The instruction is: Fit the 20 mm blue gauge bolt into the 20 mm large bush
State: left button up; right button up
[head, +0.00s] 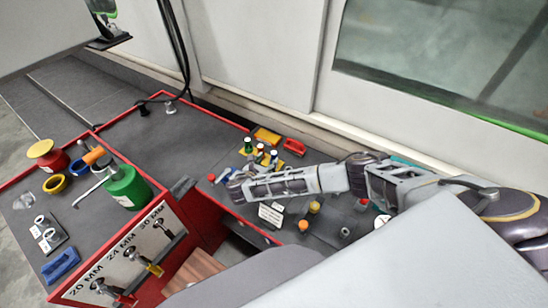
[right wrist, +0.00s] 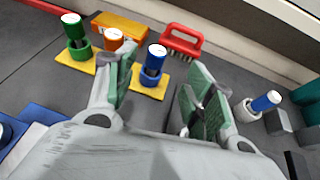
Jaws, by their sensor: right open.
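In the right wrist view, a blue-capped bolt (right wrist: 155,55) with a white top stands upright in a blue ring (right wrist: 150,78) on a yellow plate, beyond my fingers. A second, smaller blue-tipped piece (right wrist: 266,101) leans in a pale grey ring (right wrist: 246,110) at the right. My right gripper (right wrist: 158,85) is open and empty, with a green-padded finger on each side. In the head view, the right gripper (head: 236,188) lies near the bolts. I cannot tell which ring is the large bush.
A green-capped bolt (right wrist: 72,28) and an orange-capped one (right wrist: 113,39) stand beside the blue one. A red brush (right wrist: 185,40) and an orange box (right wrist: 120,26) lie behind. A green canister (head: 127,188) and yellow ring (head: 55,184) are on the left bench.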

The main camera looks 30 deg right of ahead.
aim_at(274, 153)
jog(key=shift+x, duration=2.25)
jog(key=shift+x, duration=2.6)
jog(key=shift+w+a+f, duration=0.1)
jog(key=shift+w+a, duration=0.05)
grip_shut()
jog(key=shift+r, duration=0.25)
